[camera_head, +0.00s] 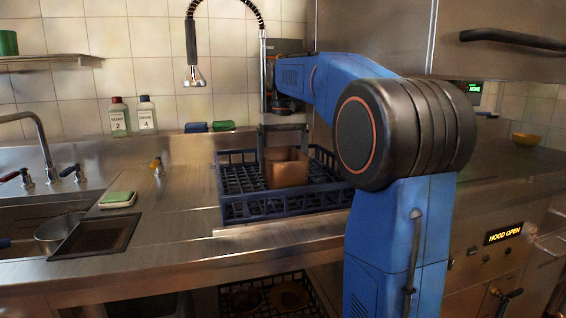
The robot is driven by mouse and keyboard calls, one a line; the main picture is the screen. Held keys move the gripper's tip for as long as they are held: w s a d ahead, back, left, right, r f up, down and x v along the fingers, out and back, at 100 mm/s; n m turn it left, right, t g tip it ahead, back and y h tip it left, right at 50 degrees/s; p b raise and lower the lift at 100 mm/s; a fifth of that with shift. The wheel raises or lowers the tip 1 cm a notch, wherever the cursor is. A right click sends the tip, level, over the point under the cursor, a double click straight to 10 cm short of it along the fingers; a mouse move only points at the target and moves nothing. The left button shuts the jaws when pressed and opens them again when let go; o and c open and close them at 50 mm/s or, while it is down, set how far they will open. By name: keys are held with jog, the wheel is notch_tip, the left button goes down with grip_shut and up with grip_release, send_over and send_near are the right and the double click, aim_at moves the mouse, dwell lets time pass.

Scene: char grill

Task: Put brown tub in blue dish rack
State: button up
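The brown tub (287,172) is inside the blue dish rack (290,205), upright, near the middle of the rack. The rack is a dark blue crate with a grid floor and low slatted walls, standing on the steel counter. My gripper (285,148) points down directly above and behind the tub. Its two fingers are spread about as wide as the tub, and their lower ends reach its rim. Whether they press on the tub cannot be told. Whether the tub's base touches the rack floor is also hard to see.
A sink with a metal pan (60,232) is at the left, with a green sponge (118,198) beside it. Soap bottles (119,117) stand at the back wall. A spray tap (194,75) hangs above. Bare counter (180,215) lies left of the rack.

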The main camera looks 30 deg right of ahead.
jog(key=o, duration=0.8)
jog(key=shift+f, duration=0.1)
jog(key=shift+o, duration=0.2)
notch_tip(320, 180, up, 12)
dwell(0.4)
